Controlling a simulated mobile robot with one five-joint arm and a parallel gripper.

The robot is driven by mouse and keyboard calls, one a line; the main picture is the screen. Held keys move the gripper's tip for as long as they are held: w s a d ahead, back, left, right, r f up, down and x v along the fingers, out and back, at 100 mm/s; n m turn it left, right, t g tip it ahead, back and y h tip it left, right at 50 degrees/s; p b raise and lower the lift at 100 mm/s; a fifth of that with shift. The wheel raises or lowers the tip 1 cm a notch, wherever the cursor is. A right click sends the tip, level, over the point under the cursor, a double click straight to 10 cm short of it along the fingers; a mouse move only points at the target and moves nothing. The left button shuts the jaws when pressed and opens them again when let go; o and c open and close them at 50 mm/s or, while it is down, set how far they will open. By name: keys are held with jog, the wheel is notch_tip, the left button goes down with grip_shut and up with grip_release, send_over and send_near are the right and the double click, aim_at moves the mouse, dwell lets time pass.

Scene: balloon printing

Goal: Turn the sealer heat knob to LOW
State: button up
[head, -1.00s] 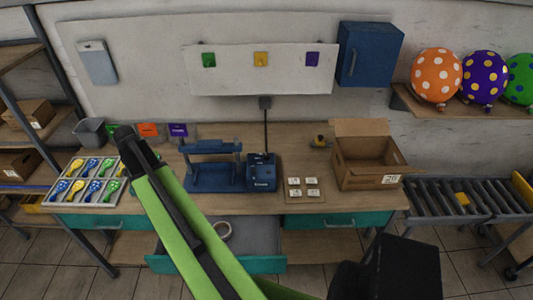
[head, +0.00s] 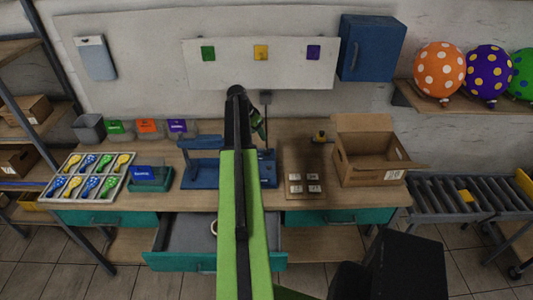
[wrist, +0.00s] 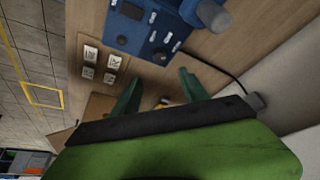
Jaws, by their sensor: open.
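The blue sealer (head: 203,176) stands on the workbench at mid-table. In the wrist view the sealer's blue panel (wrist: 146,34) is at the top, with dark controls and small white marks. I cannot read the labels or tell the heat knob's setting. My gripper (wrist: 160,76) is open and empty, its two green fingers pointing toward the panel and apart from it. In the head view my gripper (head: 258,124) shows above and behind the control box, partly covered by my arm.
A board with white cards (head: 305,188) lies right of the sealer, near an open cardboard box (head: 368,165). A drawer (head: 185,240) stands open in front. A cable (wrist: 228,75) runs behind the sealer.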

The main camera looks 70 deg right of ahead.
aim_at(267, 150)
jog(key=b+x, duration=1.1)
jog(key=x, duration=0.3)
jog(key=shift+a, duration=0.1)
jog(key=c, duration=1.1)
jog(key=shift+w+r, duration=0.1)
grip_shut()
